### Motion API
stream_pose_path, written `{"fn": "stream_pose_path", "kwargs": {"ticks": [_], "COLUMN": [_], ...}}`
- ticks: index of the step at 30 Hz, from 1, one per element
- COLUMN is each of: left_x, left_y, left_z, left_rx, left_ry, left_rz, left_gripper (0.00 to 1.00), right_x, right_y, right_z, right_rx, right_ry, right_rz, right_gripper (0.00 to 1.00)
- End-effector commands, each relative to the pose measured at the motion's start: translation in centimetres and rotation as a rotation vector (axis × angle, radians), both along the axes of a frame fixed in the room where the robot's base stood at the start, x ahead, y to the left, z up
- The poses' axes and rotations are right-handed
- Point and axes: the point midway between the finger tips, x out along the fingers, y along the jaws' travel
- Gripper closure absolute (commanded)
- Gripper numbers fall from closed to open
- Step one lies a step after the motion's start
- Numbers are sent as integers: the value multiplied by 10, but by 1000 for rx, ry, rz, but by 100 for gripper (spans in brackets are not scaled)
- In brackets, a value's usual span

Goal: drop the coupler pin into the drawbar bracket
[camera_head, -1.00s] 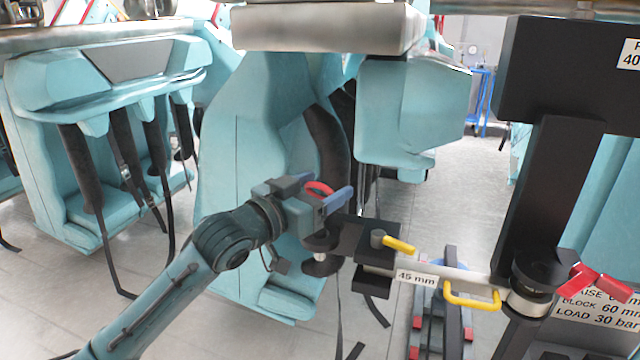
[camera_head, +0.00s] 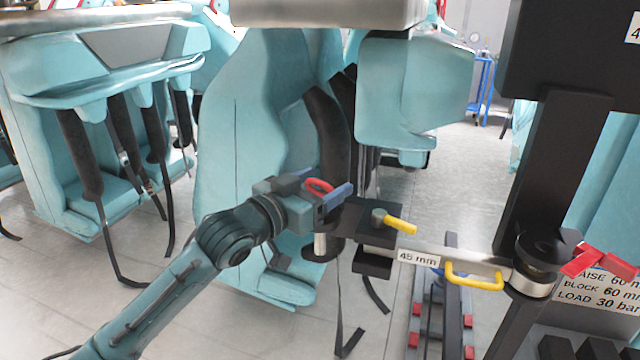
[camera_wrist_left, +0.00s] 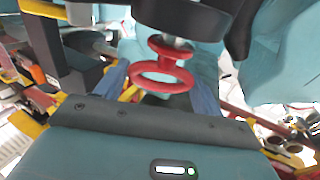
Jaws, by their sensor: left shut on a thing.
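The coupler pin has a red ring handle (camera_head: 320,186), also in the left wrist view (camera_wrist_left: 162,78), and a silver shank (camera_head: 320,244). My left gripper (camera_head: 332,197) is shut on the red handle, above the black drawbar bracket (camera_head: 352,214). In the head view the shank shows in the gap between the bracket's upper and lower plates. In the left wrist view a short bit of grey shank shows between the red collar and the dark rounded plate. Whether the tip enters the lower plate is unclear. My right gripper is out of view.
A silver drawbar labelled 45 mm (camera_head: 420,259) runs right from the bracket, with a yellow-handled pin (camera_head: 400,225) and a yellow loop (camera_head: 474,278). A black post (camera_head: 556,170) stands at right. Teal seats (camera_head: 265,150) stand close behind my gripper.

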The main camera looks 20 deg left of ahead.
Motion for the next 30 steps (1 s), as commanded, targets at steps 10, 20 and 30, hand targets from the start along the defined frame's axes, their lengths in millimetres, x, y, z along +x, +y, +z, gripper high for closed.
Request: {"fn": "stream_pose_path", "kwargs": {"ticks": [10,20,30], "left_x": [0,-4,-63], "left_y": [0,2,29], "left_z": [1,-2,-4], "left_rx": [-1,0,4], "left_ry": [-2,3,4], "left_rz": [0,0,0], "left_gripper": [8,7,7], "right_x": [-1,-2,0], "right_y": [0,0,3], "right_z": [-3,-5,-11], "right_rx": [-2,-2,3], "right_ry": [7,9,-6], "right_rz": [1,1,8], "right_gripper": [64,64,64]}}
